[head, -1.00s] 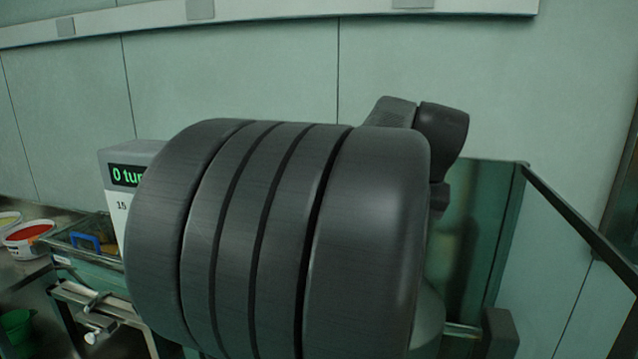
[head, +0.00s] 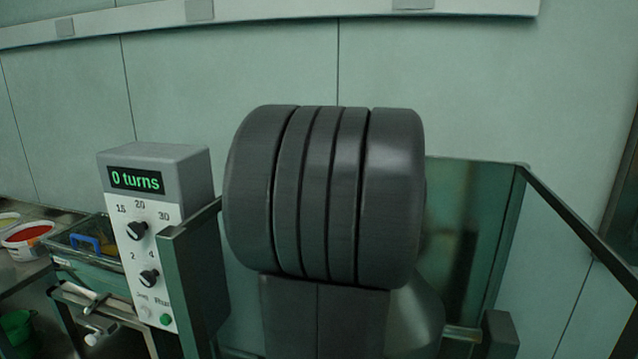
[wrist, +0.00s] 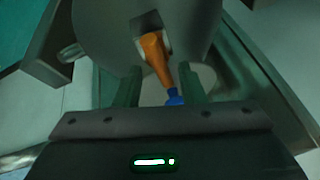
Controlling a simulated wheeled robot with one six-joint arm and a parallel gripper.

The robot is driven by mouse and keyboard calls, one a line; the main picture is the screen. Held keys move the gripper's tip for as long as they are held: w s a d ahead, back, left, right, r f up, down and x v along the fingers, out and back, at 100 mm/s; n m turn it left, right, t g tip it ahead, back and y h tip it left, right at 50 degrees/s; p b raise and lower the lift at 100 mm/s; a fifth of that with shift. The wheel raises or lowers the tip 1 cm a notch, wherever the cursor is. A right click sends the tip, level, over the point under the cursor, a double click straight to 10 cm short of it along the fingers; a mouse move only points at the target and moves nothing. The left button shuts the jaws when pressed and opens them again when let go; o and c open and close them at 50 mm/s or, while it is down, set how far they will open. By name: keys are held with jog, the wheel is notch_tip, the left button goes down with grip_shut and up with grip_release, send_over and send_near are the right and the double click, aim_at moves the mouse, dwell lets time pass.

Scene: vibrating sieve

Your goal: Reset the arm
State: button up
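In the head view, a dark grey ribbed arm part of mine fills the middle and hides much of what is behind it. My gripper does not show there. In the wrist view, my gripper (wrist: 160,70) has its two green fingers well apart. An orange piece (wrist: 156,58) with a blue end (wrist: 174,97) shows in the gap between them, and it seems to lie beyond the fingers, with no finger visibly pressing on it. A rounded grey body (wrist: 100,25) is beyond the fingertips.
A grey control box (head: 155,215) reads "0 turns" and has two black knobs and a green button. At left are a tray with a blue handle (head: 85,242), a white tub of red material (head: 27,238) and a green bowl (head: 16,328). A dark frame (head: 575,215) stands at right.

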jog(key=shift+s+a+m+g+h+b, duration=0.1)
jog(key=shift+m+g+h+b, duration=0.4)
jog(key=shift+m, duration=1)
jog(key=shift+a+m+t+h+b, duration=0.15)
jog(key=shift+m+h, duration=0.65)
jog(key=shift+m, duration=0.7)
